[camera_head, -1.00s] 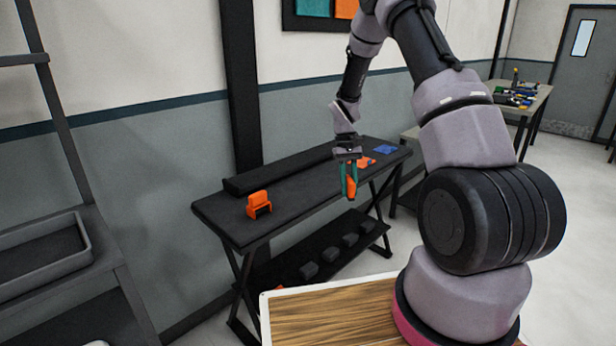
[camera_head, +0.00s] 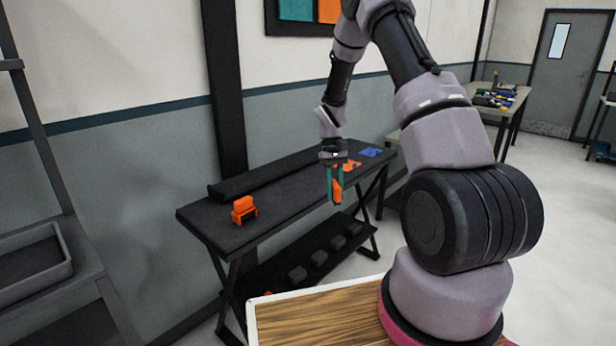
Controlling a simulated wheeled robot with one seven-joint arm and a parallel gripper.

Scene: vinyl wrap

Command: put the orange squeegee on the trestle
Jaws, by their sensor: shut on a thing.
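My gripper (camera_head: 334,198) points down with its teal fingers shut on an orange thing (camera_head: 337,187), which I take to be the orange squeegee. Only part of it shows between the fingers. The trestle (camera_head: 275,205) is the long black table with crossed legs along the wall. In the picture, my gripper is over the trestle's front edge, right of its middle. A gap between the held squeegee and the top cannot be judged from this one view.
A blocky orange object (camera_head: 243,209) stands on the trestle's left part. Flat orange pieces (camera_head: 351,165) and a blue piece (camera_head: 371,152) lie at its right end. The middle top is clear. A low shelf below holds several dark blocks (camera_head: 297,273). A grey rack (camera_head: 40,262) stands left.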

